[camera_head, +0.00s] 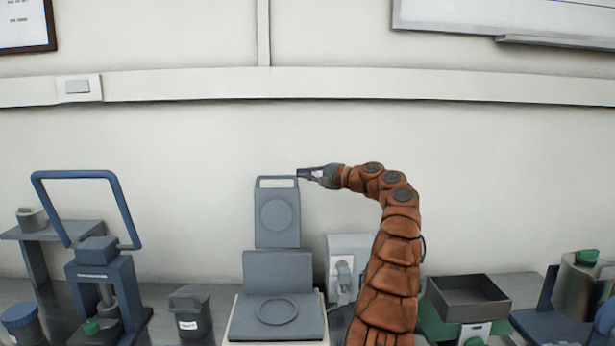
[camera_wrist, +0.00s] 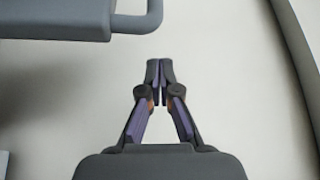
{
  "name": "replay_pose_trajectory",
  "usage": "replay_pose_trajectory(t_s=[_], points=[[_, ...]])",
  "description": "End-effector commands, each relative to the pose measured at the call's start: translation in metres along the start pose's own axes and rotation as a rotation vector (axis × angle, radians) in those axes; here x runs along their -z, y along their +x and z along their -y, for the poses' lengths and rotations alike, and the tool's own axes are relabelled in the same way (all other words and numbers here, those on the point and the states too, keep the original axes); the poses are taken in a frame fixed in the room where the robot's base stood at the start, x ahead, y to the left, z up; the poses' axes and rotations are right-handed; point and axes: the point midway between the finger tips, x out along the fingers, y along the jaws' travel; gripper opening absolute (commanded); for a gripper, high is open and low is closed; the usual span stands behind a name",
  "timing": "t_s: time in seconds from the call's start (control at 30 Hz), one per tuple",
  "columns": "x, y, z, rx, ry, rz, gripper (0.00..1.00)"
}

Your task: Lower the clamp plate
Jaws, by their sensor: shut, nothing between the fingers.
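The grey clamp plate (camera_head: 277,228) stands upright at the middle of the bench, with a round disc on its face and a bar handle (camera_head: 277,180) along its top. Below it is a grey base with a round ring (camera_head: 277,310). My gripper (camera_head: 300,174) is shut and empty, close to the handle's right end; in the head view I cannot tell whether they touch. In the wrist view my shut fingertips (camera_wrist: 159,70) point up the picture, below and right of the grey handle's end (camera_wrist: 130,25), with a gap between them.
A blue hand press (camera_head: 100,275) with a raised lever frame stands at left, next to a dark lidded jar (camera_head: 190,312). A white box (camera_head: 343,265) is behind my arm. A dark open tray (camera_head: 468,297) and a metal pot (camera_head: 583,295) stand at right.

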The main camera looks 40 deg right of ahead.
Motion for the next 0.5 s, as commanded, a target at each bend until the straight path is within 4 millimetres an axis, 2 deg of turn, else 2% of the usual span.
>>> replay_pose_trajectory(t_s=[0.5], points=[[-0.023,-0.007,0.001,0.003,0.0,0.002,0.0]])
